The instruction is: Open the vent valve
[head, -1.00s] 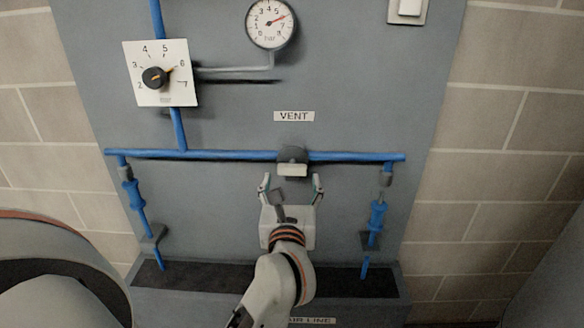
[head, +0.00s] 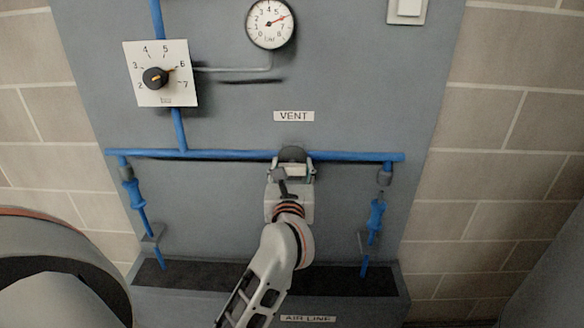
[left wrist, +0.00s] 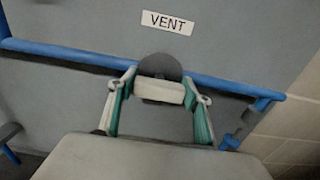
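The vent valve sits on the blue horizontal pipe, under the VENT label (head: 294,116). It has a dark round body (head: 292,154) and a pale block-shaped handle, which shows in the left wrist view (left wrist: 160,91). My left gripper (head: 293,168) has come up from below, with one finger on each side of the handle. In the left wrist view its fingertips (left wrist: 160,82) are drawn in against both ends of the handle. In the head view the gripper partly hides the handle. My right gripper is not in view.
A pressure gauge (head: 270,24) and a regulator dial (head: 165,73) with a black knob are higher on the grey panel (head: 360,90). Blue drop lines hang left (head: 135,195) and right (head: 376,216) of my left arm. A ledge (head: 345,285) projects below.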

